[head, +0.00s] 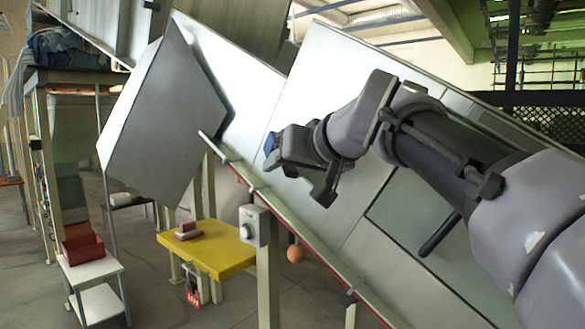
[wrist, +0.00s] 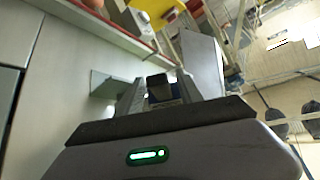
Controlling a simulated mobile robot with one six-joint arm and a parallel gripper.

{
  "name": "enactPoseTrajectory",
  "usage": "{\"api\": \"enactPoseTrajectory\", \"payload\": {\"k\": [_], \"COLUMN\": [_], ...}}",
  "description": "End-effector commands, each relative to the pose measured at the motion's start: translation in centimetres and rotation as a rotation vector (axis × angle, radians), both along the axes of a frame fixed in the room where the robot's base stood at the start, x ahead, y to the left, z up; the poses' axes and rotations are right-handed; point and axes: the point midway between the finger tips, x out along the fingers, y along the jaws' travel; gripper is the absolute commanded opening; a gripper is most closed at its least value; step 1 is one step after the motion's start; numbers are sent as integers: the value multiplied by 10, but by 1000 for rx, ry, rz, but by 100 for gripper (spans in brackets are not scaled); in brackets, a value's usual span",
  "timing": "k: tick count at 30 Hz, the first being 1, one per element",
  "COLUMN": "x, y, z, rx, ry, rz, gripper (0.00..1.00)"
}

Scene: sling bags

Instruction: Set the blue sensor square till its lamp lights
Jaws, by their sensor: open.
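The blue sensor (head: 270,143) is a small blue block at the tip of my gripper (head: 277,147) in the head view, in front of the slanted pale metal chute. In the wrist view a small dark block with a bluish lower part (wrist: 160,88), apparently the sensor, sits between the two fingers of my gripper (wrist: 160,96). The jaws are open around it; I cannot tell whether either finger touches it. The sensor's lamp and its exact angle cannot be made out. The green light in the wrist view is on my own gripper body.
The slanted chute (head: 318,95) has a red-edged rail (head: 318,268) along its lower side. A grey box with a round dial (head: 249,226) and an orange ball (head: 296,254) are below. A yellow table (head: 215,252) and a red bin (head: 83,249) stand left. A grey panel (head: 160,115) hangs near.

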Motion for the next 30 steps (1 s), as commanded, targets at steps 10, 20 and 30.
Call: {"api": "enactPoseTrajectory", "payload": {"k": [10, 20, 30], "x": [0, 0, 0], "y": [0, 0, 0], "z": [1, 0, -1], "rx": [0, 0, -1], "ry": [0, 1, 3], "rz": [0, 0, 1], "gripper": [0, 0, 0]}}
